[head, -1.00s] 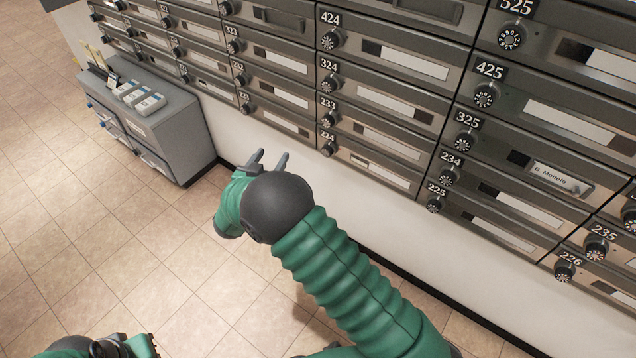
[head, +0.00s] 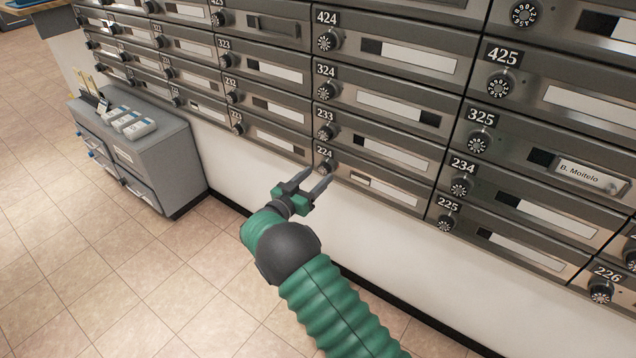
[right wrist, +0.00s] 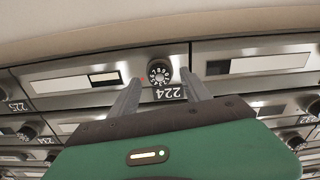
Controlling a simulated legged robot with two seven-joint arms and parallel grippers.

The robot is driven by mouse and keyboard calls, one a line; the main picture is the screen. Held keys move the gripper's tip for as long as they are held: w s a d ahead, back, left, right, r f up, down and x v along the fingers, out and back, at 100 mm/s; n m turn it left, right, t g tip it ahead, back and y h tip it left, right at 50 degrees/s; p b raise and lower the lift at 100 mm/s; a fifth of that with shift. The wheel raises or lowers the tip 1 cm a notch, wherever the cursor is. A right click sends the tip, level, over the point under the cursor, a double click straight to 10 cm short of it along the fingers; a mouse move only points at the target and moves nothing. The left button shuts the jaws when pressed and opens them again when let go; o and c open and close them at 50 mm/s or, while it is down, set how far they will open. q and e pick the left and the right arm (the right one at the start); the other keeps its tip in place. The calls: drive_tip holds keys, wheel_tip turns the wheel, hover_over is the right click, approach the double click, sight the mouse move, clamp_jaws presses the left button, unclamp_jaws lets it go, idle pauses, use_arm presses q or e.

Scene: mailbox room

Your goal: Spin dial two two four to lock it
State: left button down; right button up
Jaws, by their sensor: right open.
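The black dial of box 224 (head: 328,165) sits at the left end of the bottom-row mailbox, just below its 224 label. It also shows upside down in the right wrist view, where the dial (right wrist: 159,73) lies between and beyond my fingertips. My right gripper (head: 318,177) is open, with its two fingers pointing at the dial; one fingertip is close to the dial's lower edge. I cannot tell whether a finger touches it. The right gripper's open fingers (right wrist: 162,82) flank the dial in the wrist view. My left gripper is not in view.
Neighbouring dials are close by: 233 (head: 325,132) above and 225 (head: 446,222) to the right. A grey cabinet (head: 165,160) with small boxes on top stands at the left. White wall and open tiled floor (head: 110,270) lie below the mailboxes.

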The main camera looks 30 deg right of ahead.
drive_tip(key=shift+x, duration=0.85)
drive_tip(key=shift+c, duration=0.3)
clamp_jaws()
drive_tip(key=shift+m, duration=0.3)
